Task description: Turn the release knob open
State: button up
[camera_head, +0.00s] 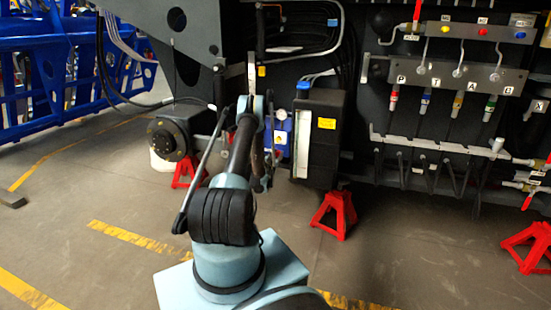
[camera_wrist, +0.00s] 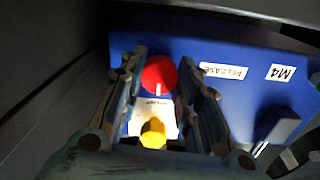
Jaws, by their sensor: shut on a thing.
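A round red knob (camera_wrist: 158,75) with a white line pointing down in the wrist view sits on a blue box (camera_wrist: 260,52). A label reading RELEASE (camera_wrist: 224,71) is to its right, so I take it as the release knob. My gripper (camera_wrist: 160,72) has one finger on each side of the red knob and is shut on it. A yellow knob (camera_wrist: 153,133) on a white label plate lies below it, between the fingers. In the head view the blue box (camera_head: 283,127) is partly hidden behind my arm, and my fingertips cannot be made out.
A label M4 (camera_wrist: 280,72) and a grey lever (camera_wrist: 279,126) are at the box's right. In the head view a black tank (camera_head: 322,150) with a sight glass stands right of my arm. Red jack stands (camera_head: 336,214) are on the floor. Open floor lies in front.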

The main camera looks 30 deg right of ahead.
jog(key=n, duration=0.4)
jog(key=shift+w+d+n, duration=0.15)
jog(key=shift+d+n, duration=0.05)
jog(key=shift+n, duration=0.2)
jog(key=n, duration=0.4)
jog(key=shift+n, duration=0.3)
jog(key=n, duration=0.4)
jog(key=shift+n, duration=0.3)
jog(key=n, duration=0.4)
jog(key=shift+a+n+t, duration=0.1)
jog(key=shift+n+t, duration=0.2)
jog(key=n, duration=0.4)
jog(key=shift+w+n, duration=0.1)
jog(key=shift+n, duration=0.3)
jog(key=n, duration=0.4)
jog(key=shift+a+f+n, duration=0.1)
jog(key=shift+n, duration=0.2)
jog(key=n, duration=0.4)
jog(key=shift+n, duration=0.3)
jog(key=shift+n+y, duration=0.4)
jog(key=shift+n, duration=1.4)
